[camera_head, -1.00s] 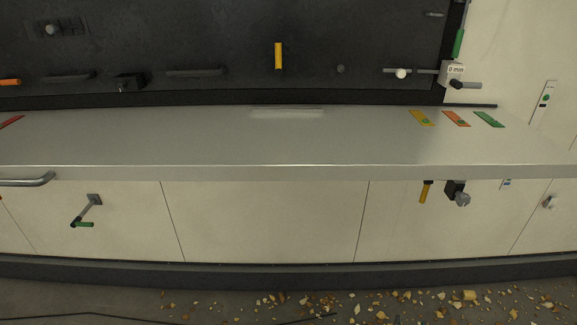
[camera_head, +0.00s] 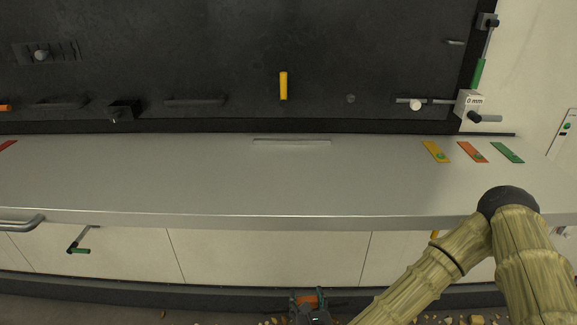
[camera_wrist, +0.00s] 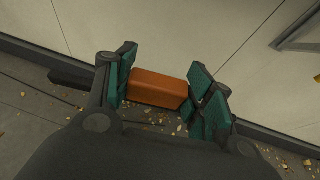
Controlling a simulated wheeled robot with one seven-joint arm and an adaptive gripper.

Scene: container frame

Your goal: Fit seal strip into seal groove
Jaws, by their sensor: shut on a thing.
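My gripper (camera_wrist: 160,92) has teal finger pads shut on an orange block (camera_wrist: 158,89). A dark bar (camera_wrist: 72,79) shows just beyond the left finger; I cannot tell whether it joins the block. In the head view my gripper (camera_head: 309,305) is low at the bottom edge, in front of the cabinet and below the bench top, with orange (camera_head: 306,301) between its fingers. I cannot tell whether the held thing is the seal strip. A long, thin pale slot-like mark (camera_head: 291,142) lies at the back of the bench top; I cannot tell if it is the seal groove.
The grey bench top (camera_head: 200,185) is mostly clear. Yellow (camera_head: 436,152), orange (camera_head: 472,152) and green (camera_head: 507,152) plates lie at its right. The dark back panel (camera_head: 200,60) carries a yellow handle (camera_head: 283,85).

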